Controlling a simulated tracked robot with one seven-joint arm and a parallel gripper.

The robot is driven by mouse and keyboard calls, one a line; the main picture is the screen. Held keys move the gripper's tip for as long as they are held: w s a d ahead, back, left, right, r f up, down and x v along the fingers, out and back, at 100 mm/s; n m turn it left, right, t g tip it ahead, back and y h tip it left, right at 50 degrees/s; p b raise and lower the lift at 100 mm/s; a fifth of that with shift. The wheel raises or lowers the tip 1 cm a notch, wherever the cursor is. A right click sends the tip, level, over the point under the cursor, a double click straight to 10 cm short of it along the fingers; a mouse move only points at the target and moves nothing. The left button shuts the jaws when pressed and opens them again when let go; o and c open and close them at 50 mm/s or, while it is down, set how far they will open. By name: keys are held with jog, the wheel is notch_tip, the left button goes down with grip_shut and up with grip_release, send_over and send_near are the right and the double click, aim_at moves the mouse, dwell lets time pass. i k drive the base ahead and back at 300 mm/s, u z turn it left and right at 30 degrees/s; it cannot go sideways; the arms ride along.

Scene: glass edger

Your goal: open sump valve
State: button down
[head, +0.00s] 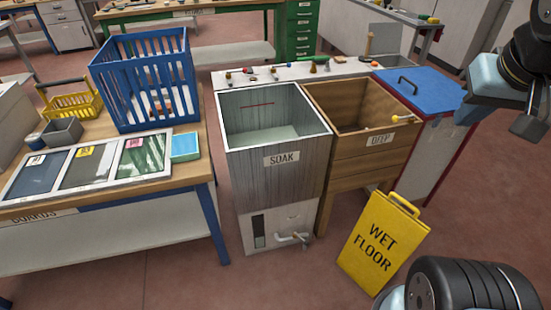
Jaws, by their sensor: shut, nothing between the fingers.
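A pale tap-like valve with a lever (294,238) sits low on the front of the grey tank marked SOAK (275,185). It is small in view, and I cannot read its exact setting. A dark upright sight window (258,231) is beside it on the same pale lower panel. The SOAK tank is open on top and shows a pale greenish inside. My gripper (530,125) is at the upper right edge, partly cut off, shut and empty. It is well above and to the right of the valve, touching nothing that I can see.
A yellow WET FLOOR sign (382,246) stands right of the valve. The wooden DEEP tank (355,145) and a blue-lidded bin (420,88) stand beside the SOAK tank. A table (210,185) with a blue crate (145,85) is at left. Floor in front of the valve is clear.

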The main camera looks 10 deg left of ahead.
aim_at(301, 238)
jog(key=z, duration=1.15)
jog(key=i, duration=0.1)
jog(key=u, duration=2.2)
jog(key=k, duration=1.3)
jog(key=z, duration=0.15)
jog(key=i, duration=1.05)
jog(key=z, duration=0.05)
